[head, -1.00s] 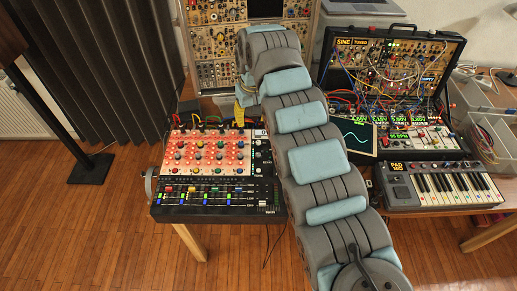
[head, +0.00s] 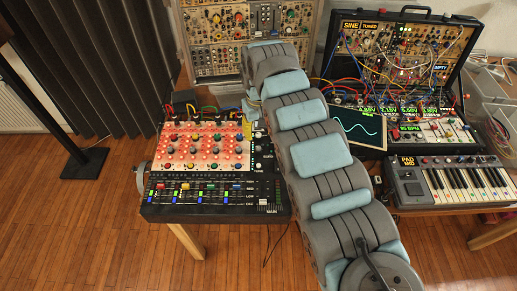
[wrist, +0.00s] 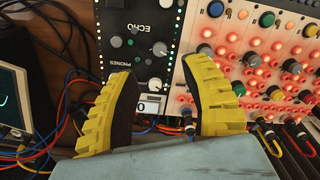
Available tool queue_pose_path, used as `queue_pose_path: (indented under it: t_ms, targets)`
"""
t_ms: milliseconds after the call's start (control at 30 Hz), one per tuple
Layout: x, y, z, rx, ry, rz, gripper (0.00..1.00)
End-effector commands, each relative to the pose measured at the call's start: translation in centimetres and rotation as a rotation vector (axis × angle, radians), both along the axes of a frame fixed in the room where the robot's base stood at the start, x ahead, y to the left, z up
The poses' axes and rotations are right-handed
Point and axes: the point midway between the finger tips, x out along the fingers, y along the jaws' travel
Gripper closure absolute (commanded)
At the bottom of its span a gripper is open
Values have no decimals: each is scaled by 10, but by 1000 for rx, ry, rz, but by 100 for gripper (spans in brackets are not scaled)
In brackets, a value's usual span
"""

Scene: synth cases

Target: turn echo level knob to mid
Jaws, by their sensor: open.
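In the wrist view, a black module marked ECHO (wrist: 124,18) appears upside down, with a few knobs. I cannot read which is the level knob. In the head view my arm hides most of the module and nearly all of the gripper.
A red-lit panel with many coloured knobs (head: 196,146) adjoins the module, with faders (head: 200,190) below. Patch cables (wrist: 75,110) run close by the fingers. An oscilloscope screen (head: 357,126), a patched synth case (head: 400,60) and a keyboard (head: 455,180) stand to the right.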

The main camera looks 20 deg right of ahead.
Motion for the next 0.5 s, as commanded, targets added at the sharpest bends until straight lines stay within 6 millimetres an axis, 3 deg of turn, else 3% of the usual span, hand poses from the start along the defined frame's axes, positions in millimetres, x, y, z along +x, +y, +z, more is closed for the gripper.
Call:
queue_pose_path:
  t_ms: [300, 500]
  targets:
    - [0, 0, -56, 0, -1, 0, 53]
    - [0, 1, -77, 0, -1, 1, 53]
